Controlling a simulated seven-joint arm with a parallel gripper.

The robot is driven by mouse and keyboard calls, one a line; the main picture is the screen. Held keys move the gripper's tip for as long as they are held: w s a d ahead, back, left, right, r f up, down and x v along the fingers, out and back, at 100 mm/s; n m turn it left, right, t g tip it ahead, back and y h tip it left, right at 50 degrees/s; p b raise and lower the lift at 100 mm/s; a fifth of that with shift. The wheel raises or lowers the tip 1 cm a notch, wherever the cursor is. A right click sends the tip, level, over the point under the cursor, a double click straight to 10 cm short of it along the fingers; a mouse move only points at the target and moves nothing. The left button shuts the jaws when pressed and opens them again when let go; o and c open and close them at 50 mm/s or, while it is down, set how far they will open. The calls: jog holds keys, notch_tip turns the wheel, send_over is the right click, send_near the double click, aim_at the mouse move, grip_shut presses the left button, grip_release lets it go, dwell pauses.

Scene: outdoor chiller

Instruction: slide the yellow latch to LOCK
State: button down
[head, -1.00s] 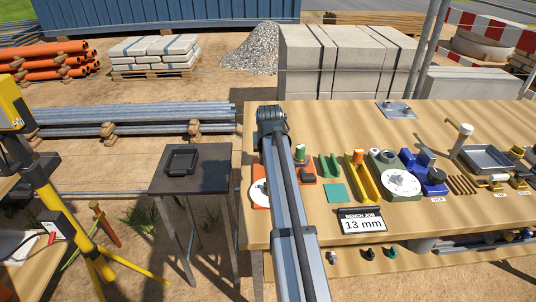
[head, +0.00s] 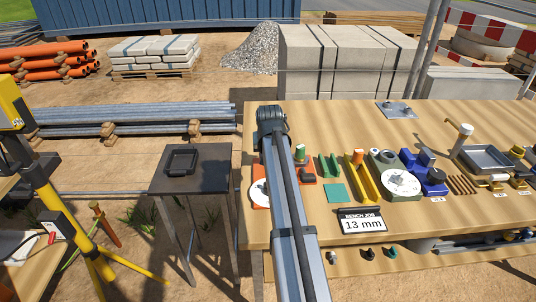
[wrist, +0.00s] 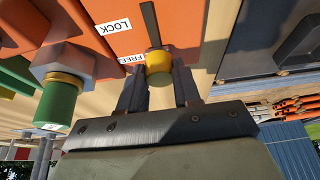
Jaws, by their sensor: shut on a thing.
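The yellow latch knob (wrist: 158,64) sits at the FREE end of a dark straight slot (wrist: 149,24) in an orange plate (wrist: 188,22) in the wrist view. The FREE label (wrist: 138,59) is beside the knob and the LOCK label (wrist: 113,26) is farther along the slot. My gripper (wrist: 160,75) is shut on the knob, with one dark finger on each side.
A green cylinder (wrist: 57,103) with a yellow band stands left of my gripper in the wrist view. In the head view, a green channel (head: 331,166), a yellow channel (head: 362,178) and a "13 mm" card (head: 362,221) are right of my arm on the bench.

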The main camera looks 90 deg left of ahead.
jog(key=d, duration=0.4)
jog(key=shift+d, duration=0.3)
jog(key=c, duration=0.8)
grip_release()
jog(key=shift+r, duration=0.1)
jog(key=v, duration=1.3)
jog(key=shift+d+r, duration=0.15)
jog(key=shift+r, duration=0.1)
